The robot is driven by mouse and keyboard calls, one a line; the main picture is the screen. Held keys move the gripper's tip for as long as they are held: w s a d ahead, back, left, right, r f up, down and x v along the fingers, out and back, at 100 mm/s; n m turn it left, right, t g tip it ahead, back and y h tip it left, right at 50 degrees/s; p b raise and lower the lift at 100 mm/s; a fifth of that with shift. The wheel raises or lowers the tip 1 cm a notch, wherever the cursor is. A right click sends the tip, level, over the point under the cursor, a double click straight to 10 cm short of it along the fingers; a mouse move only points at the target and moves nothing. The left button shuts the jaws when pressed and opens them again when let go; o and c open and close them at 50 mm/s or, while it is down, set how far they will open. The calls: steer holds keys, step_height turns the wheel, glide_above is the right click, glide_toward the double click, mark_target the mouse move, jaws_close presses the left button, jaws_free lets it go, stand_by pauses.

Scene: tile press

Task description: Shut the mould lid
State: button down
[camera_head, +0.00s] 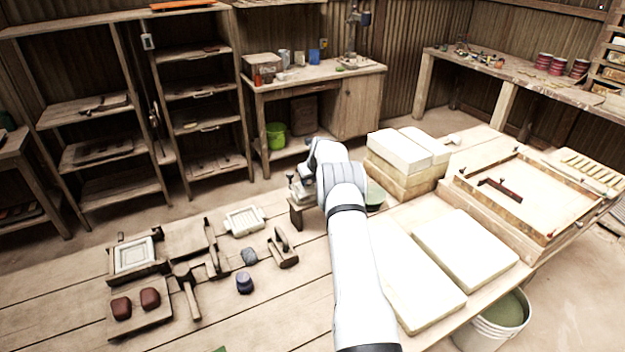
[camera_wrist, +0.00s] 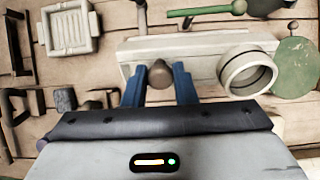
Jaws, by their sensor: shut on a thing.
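In the wrist view my gripper (camera_wrist: 160,82) has its blue fingers on both sides of a brown rounded knob (camera_wrist: 160,72) and is shut on it. The knob stands at the front of a pale block-like mould (camera_wrist: 195,46) with a bar along its top. A pale ring-shaped part (camera_wrist: 248,73) is at the mould's right side. In the head view my arm covers most of the mould, and a brown end piece (camera_head: 296,214) shows below my wrist. I cannot tell how far open the lid is.
A white slotted tray (camera_head: 244,221) lies left of my gripper. Wooden tools and a framed white tile (camera_head: 135,255) lie farther left. Stacked pale blocks (camera_head: 405,152) stand right of my wrist, and large pale slabs (camera_head: 465,248) lie nearer. A green disc (camera_wrist: 298,66) is right of the mould.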

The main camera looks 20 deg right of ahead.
steer(key=shift+r, duration=0.2)
steer(key=c, duration=1.2)
jaws_free()
steer(key=shift+f, duration=0.1)
steer(key=shift+b+v, duration=1.25)
steer(key=shift+v, duration=2.6)
steer(key=shift+c, duration=0.4)
